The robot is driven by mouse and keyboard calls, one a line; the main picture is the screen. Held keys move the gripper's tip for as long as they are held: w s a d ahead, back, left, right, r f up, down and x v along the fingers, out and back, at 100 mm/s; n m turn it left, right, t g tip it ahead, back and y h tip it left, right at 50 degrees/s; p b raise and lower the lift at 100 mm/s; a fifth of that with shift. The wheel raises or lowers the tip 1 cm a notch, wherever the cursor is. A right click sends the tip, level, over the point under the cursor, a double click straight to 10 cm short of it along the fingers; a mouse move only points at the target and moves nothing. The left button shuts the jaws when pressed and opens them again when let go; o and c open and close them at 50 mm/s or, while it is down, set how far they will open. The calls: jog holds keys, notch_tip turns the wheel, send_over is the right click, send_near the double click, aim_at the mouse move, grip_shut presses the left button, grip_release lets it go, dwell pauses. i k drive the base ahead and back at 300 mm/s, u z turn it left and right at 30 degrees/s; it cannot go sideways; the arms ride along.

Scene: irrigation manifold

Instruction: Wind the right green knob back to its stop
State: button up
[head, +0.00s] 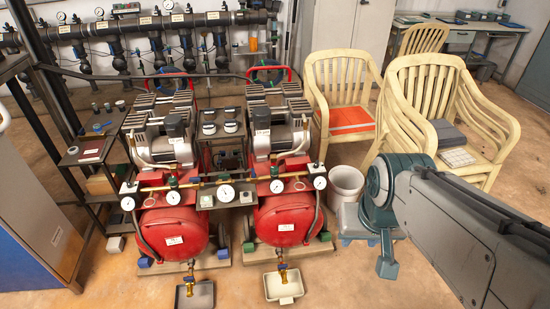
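Two red compressors stand side by side on the floor, the left one (172,233) and the right one (285,221). A brass line (203,181) with several round white gauges runs across their fronts. Small greenish fittings show on this line, one of them above the right tank (276,186). They are too small to tell which is the right green knob or how far it is wound. My arm comes in from the right and bends down in front of the chairs. I cannot make out any gripper fingers, and nothing of mine touches the compressors.
Pale slatted chairs (338,82) stand behind at the right, with a white bucket (346,182) near my arm. Trays (284,285) sit on the floor under the tank drains. Dark pipes with valves (156,24) line the back wall. A shelf and cabinet (40,200) stand left. Front floor is mostly clear.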

aim_at(274, 170)
jog(key=u, duration=0.35)
jog(key=i, duration=0.95)
